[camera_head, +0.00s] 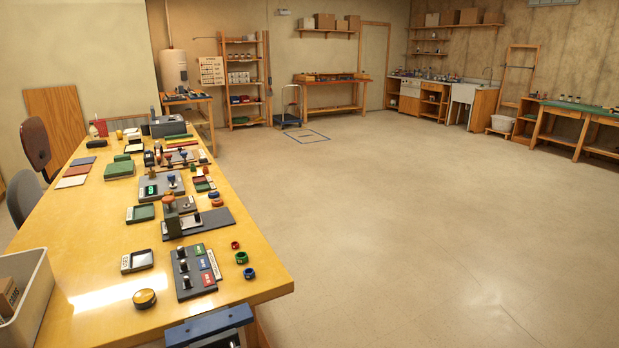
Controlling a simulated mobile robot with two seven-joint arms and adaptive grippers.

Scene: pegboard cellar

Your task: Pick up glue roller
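A long yellow-topped workbench (98,251) runs along the left side, with many small tools and devices on it. I cannot tell which of these small items is the glue roller. At the near end lie a dark panel with several knobs (194,272), a round yellow-topped piece (144,298) and a small grey tray-like device (136,261). Farther back are red-topped and blue-topped small pieces beside a grey device (161,187), too small to make out. Neither of my grippers is in view.
A pale bin (35,305) stands at the bench's near left. A blue bar-shaped fixture (208,326) is at its near end. Chairs (35,145) stand behind it. The floor (420,230) to the right is wide and clear. A shelf rack (244,85) and other benches line the walls.

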